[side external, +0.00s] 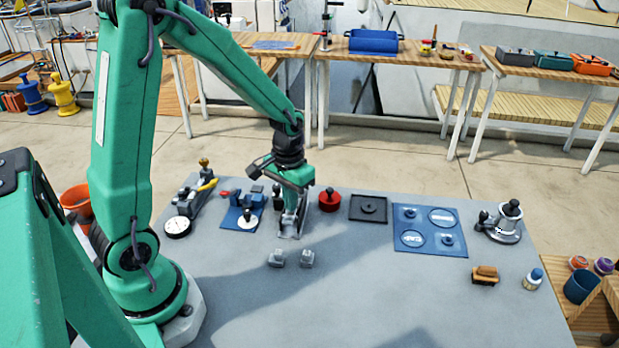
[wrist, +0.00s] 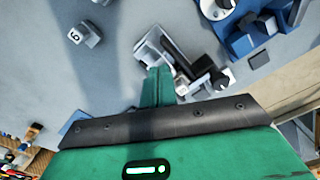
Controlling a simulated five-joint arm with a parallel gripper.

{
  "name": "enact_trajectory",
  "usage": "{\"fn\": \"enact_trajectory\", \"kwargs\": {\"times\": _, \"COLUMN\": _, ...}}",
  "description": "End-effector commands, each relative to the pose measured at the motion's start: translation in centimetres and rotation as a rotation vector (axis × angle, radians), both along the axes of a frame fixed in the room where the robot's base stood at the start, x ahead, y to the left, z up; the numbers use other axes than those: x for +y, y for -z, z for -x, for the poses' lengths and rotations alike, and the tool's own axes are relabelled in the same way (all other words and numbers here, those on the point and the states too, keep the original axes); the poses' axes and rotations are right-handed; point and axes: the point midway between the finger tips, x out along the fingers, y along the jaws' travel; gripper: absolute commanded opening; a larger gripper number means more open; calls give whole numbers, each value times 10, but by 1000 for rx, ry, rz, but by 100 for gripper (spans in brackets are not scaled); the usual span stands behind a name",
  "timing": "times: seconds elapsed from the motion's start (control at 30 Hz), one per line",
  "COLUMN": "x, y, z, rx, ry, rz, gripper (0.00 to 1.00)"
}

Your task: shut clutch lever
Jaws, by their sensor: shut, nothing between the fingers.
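The clutch is a silver-grey metal fitting (side external: 287,230) on the grey work table, directly below my wrist. In the wrist view its pale metal body (wrist: 148,52) shows just beyond my fingertips, and a dark lever-like part (wrist: 203,66) lies to their right. My gripper (side external: 291,203) points down at the clutch. In the wrist view the green fingers of my gripper (wrist: 158,70) are together with nothing between them. The fingers overlap the clutch in both views and hide part of it. I cannot tell whether they touch it, or the lever's exact angle.
A black tray (side external: 368,208), a blue panel (side external: 429,217) and a winch (side external: 500,222) are farther right.

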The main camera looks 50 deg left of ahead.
Motion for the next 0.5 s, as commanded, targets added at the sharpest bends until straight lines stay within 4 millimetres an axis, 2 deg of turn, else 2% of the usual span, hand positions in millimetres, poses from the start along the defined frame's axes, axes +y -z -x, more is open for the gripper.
{"fn": "enact_trajectory", "kwargs": {"times": 0.5, "x": 0, "y": 3, "z": 0, "rx": 1, "ry": 0, "rz": 0, "gripper": 0}}
